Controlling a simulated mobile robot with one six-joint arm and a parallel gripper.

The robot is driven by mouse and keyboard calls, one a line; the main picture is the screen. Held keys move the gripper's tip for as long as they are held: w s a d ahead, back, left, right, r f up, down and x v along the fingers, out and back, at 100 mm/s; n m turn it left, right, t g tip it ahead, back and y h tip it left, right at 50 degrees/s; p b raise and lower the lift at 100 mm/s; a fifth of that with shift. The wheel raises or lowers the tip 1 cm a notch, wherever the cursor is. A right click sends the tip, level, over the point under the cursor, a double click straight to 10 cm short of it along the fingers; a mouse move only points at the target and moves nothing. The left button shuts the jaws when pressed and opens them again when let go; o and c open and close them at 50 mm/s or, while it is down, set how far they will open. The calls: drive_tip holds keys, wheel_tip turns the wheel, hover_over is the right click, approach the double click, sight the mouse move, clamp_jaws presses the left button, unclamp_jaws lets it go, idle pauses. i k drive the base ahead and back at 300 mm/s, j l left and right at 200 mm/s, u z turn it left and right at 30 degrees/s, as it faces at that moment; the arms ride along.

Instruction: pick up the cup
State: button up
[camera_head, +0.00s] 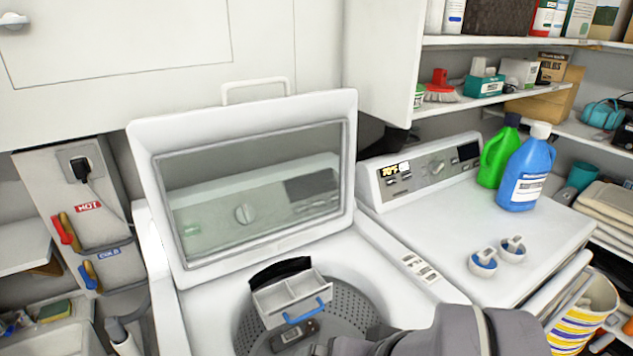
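Two small white measuring cups with short handles and blue contents stand on top of the white machine at the right. The nearer cup (483,262) is left of and in front of the other cup (512,249), close beside it. A teal cup-like container (583,176) stands on the shelf at the far right. My grey arm crosses the bottom edge, below and left of the two small cups and apart from them. I cannot make out my gripper's fingers.
A washer with its lid (255,190) raised stands at the centre; a white compartment tray (290,298) with a blue handle is in its drum. A blue bottle (527,170) and a green bottle (497,155) stand behind the cups. A striped bin (583,312) is lower right.

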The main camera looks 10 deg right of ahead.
sight(483, 264)
drive_tip(key=z, duration=1.45)
